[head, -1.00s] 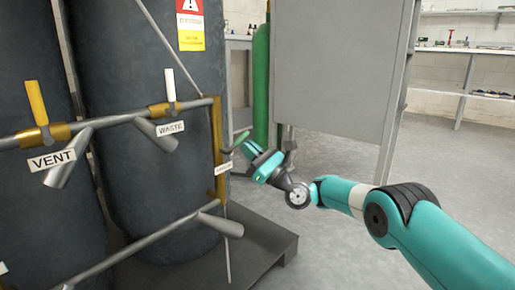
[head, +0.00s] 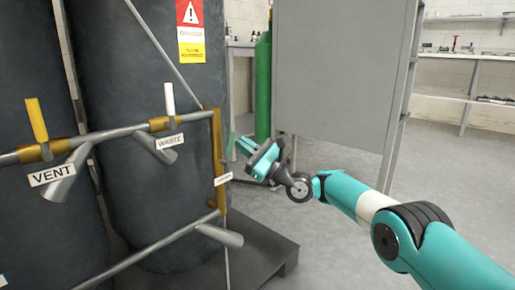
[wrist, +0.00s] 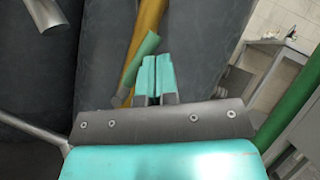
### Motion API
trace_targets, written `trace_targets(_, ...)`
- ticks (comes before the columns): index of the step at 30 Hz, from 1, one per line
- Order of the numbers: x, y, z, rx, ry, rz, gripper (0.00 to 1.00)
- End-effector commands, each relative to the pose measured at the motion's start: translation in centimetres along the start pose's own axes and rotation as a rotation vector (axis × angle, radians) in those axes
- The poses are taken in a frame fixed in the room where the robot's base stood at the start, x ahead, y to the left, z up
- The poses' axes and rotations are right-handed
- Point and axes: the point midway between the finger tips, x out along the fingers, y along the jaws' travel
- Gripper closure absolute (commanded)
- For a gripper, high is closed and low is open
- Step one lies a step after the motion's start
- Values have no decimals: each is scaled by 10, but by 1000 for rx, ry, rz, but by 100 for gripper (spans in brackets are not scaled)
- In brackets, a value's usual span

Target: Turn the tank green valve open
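The green valve handle (wrist: 140,56) shows in the wrist view as a flat green lever beside the brass vertical pipe (wrist: 146,25). In the head view the handle (head: 231,143) is a small green piece right of the brass pipe (head: 218,160), partly crowded by my gripper. My gripper (wrist: 157,75) has its two teal fingers side by side with almost no gap, and nothing shows between them. The fingertips are just right of the handle in the wrist view; I cannot tell whether they touch it. The gripper (head: 247,146) also shows in the head view.
Dark tanks (head: 140,80) stand on the left on a dark platform (head: 255,255). Pipes carry a yellow VENT lever (head: 37,119) and a white WASTE lever (head: 169,98). A green cylinder (head: 263,90) and a grey cabinet (head: 335,75) stand behind. Floor at right is clear.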

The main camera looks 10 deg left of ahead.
Motion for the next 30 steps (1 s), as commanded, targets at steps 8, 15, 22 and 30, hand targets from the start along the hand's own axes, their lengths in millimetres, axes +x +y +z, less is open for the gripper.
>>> trace_targets(8,14,10,6,8,-7,9,100)
trace_targets(15,16,13,7,10,-8,11,100)
trace_targets(22,16,13,7,10,-8,11,100)
trace_targets(30,16,13,6,10,-8,11,100)
